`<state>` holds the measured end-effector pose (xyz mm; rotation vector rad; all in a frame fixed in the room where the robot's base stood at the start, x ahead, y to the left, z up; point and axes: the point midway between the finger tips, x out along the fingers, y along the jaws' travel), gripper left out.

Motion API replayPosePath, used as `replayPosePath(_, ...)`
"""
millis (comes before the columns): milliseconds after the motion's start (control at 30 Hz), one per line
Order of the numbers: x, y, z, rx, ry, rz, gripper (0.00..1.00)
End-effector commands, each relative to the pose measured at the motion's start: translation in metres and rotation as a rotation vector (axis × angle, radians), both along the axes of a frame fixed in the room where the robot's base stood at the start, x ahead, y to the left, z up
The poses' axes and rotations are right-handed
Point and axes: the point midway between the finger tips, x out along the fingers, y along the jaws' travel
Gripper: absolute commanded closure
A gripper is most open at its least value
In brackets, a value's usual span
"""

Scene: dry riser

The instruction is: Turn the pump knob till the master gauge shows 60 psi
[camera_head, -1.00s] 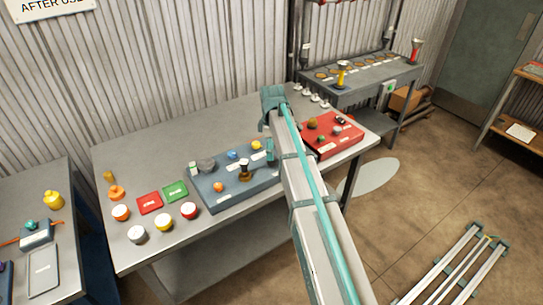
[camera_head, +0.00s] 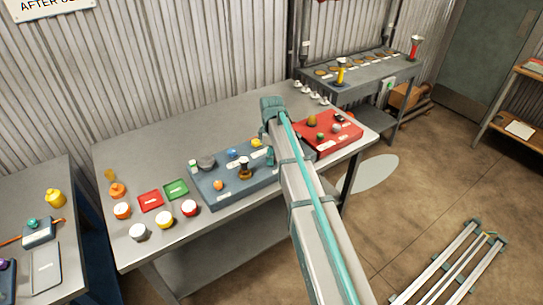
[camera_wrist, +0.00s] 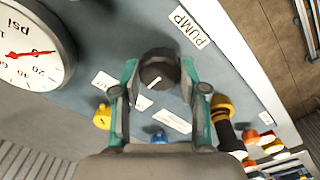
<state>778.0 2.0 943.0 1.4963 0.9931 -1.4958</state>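The pump knob (camera_wrist: 157,70) is a dark round knob with a white mark, beside a PUMP label (camera_wrist: 190,27) on the blue-grey panel (camera_wrist: 240,75). My gripper (camera_wrist: 159,62) is over it, with one teal finger on each side of the knob. The fingers are spread about as wide as the knob; contact with its sides is not clear. The master gauge (camera_wrist: 30,45) is a white dial with a red needle, partly cut off at the left of the wrist view. Its exact reading is not clear. In the head view my arm hides the knob and gauge.
A yellow-and-black valve (camera_wrist: 222,108), a blue knob (camera_wrist: 160,137) and a yellow knob (camera_wrist: 103,117) stand close to my fingers. A red panel (camera_head: 330,147) with several knobs is right of my arm. Several coloured caps and two small trays lie on the table's left.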

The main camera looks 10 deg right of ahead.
Motion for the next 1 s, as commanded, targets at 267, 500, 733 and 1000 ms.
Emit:
replayPosePath(267, -0.0003, 0.0001, 0.0001, 0.000, 0.001, -0.007, 0.92)
replayPosePath(500, -0.0001, 0.0001, -0.0001, 0.000, 0.001, -0.076, 0.92)
replayPosePath(733, 0.0004, 0.0001, -0.0002, 0.001, 0.001, -0.233, 0.92)
replayPosePath(1000, 0.0006, -0.0001, 0.0000, 0.001, 0.001, -0.484, 0.92)
